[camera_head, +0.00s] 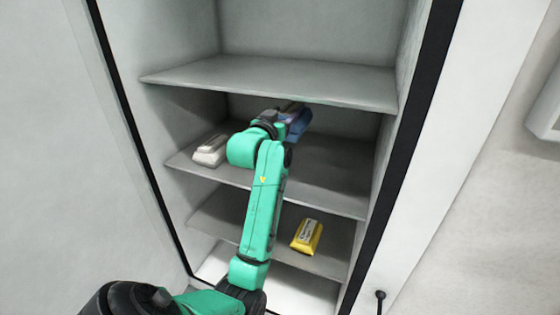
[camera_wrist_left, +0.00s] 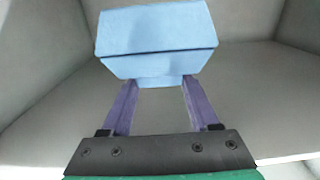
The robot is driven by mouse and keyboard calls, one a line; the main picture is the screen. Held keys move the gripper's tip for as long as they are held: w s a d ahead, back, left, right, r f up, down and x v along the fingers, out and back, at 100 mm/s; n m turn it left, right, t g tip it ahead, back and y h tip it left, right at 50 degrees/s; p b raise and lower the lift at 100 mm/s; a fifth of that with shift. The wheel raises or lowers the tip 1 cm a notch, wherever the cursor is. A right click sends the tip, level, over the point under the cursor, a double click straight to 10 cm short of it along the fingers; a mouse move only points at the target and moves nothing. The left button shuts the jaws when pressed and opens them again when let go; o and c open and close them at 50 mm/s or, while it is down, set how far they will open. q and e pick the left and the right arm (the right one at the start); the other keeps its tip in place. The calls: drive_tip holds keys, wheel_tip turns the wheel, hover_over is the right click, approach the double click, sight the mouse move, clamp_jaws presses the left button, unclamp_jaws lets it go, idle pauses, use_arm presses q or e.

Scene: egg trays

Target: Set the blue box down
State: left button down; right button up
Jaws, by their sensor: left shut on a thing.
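The blue box (camera_head: 298,122) is inside the cabinet, at the height of the shelf below the top one, in the head view. My green left arm reaches in to it and partly hides it. In the left wrist view the blue box (camera_wrist_left: 157,40) is held between the purple fingers of my left gripper (camera_wrist_left: 158,92), which is shut on it. I cannot tell for sure whether the box touches the shelf. My right gripper is not in view.
A white carton (camera_head: 210,150) lies on the same shelf (camera_head: 335,190), left of my arm. A yellow carton (camera_head: 306,236) lies one shelf lower. The upper shelf (camera_head: 280,80) is close above my gripper. The shelf's right part is clear.

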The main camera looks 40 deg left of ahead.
use_arm(q)
drive_tip(key=f, duration=0.3)
drive_tip(key=s+f, duration=0.1)
drive_tip(key=f, duration=0.1)
drive_tip(key=shift+d+f, duration=0.15)
drive_tip(key=shift+d, duration=0.1)
drive_tip(key=f, duration=1)
drive_tip(key=shift+w+a+f, duration=0.1)
drive_tip(key=shift+w+f, duration=0.1)
drive_tip(key=shift+f, duration=0.4)
drive_tip(key=c, duration=0.6)
unclamp_jaws()
drive_tip(key=shift+f, duration=0.2)
drive_tip(key=o, duration=0.5)
drive_tip(key=shift+r, duration=0.1)
drive_tip(key=shift+c, duration=0.2)
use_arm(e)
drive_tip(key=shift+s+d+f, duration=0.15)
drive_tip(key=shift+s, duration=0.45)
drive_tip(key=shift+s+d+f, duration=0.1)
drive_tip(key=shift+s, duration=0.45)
use_arm(q)
drive_tip(key=shift+r, duration=0.1)
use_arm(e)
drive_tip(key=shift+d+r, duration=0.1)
